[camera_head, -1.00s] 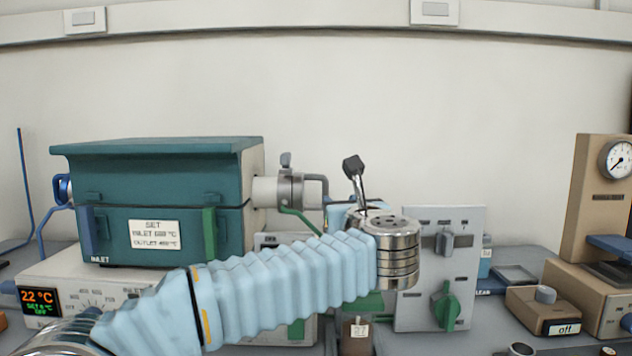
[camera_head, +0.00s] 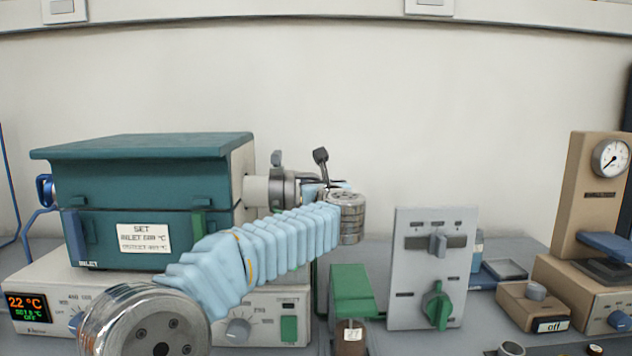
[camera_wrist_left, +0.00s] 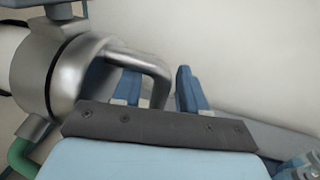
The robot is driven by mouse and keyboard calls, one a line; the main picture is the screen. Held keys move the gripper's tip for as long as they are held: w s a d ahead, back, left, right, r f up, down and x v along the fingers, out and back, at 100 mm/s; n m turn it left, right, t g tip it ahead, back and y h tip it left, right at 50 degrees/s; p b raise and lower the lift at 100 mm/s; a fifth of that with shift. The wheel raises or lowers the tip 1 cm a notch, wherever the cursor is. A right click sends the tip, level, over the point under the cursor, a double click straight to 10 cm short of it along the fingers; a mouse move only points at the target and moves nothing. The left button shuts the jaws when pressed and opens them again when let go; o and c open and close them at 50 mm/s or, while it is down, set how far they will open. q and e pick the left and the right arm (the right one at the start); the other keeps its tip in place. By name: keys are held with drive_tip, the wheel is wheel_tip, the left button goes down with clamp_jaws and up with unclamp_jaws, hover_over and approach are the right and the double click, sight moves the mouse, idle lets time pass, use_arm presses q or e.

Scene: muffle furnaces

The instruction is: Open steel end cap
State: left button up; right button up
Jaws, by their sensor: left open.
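The steel end cap (camera_head: 290,189) closes the right end of the teal tube furnace (camera_head: 150,205). Its collar and bent handle fill the upper left of the left wrist view, where the cap (camera_wrist_left: 72,75) looks shut. My left gripper (camera_wrist_left: 157,74) is open at the handle (camera_wrist_left: 150,62). The handle's bent end comes down between the two blue fingers, apparently without being gripped. In the head view my arm's wrist partly hides the handle and fingers. My right gripper is not in view.
A green-topped block (camera_head: 351,289) and a grey switch panel (camera_head: 433,262) stand right of the furnace. A brown bottle (camera_head: 350,336) is in front of the block. A gauge stand (camera_head: 598,195) is at far right.

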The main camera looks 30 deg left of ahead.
use_arm(q)
drive_tip(key=shift+w+a, duration=0.1)
clamp_jaws()
idle(0.4)
